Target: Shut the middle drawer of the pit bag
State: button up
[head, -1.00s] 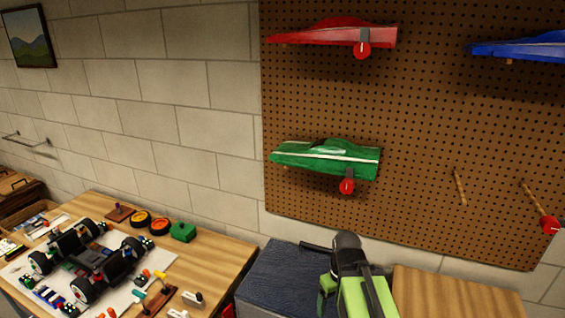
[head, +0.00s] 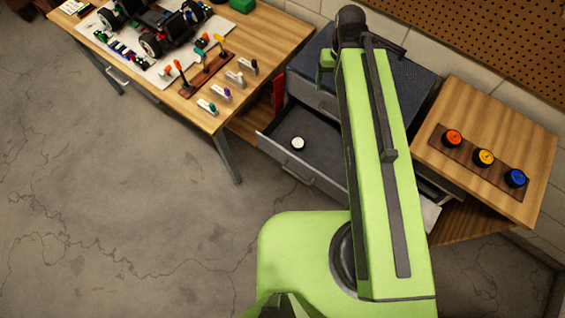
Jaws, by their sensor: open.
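The pit bag (head: 400,88) is a grey drawer cabinet with a dark blue top, standing between the two wooden benches in the head view. A drawer below its top one, which I take as the middle drawer (head: 265,138), is pulled out toward the open floor. Its handle (head: 298,173) is on the front face, and a white round item (head: 298,143) lies inside. The top drawer front (head: 312,94) looks shut. My green arm crosses over the cabinet and hides the right part of the open drawer.
The left workbench (head: 262,48) holds a car chassis (head: 150,25) and several tools. The right wooden cabinet (head: 500,130) bears a strip with orange, yellow and blue round items. Bare concrete floor (head: 130,210) lies in front and to the left.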

aim_at(321, 161)
jog(key=z, duration=0.95)
jog(key=k, duration=1.7)
jog(key=u, duration=1.55)
jog(key=i, duration=1)
jog(key=u, duration=0.1)
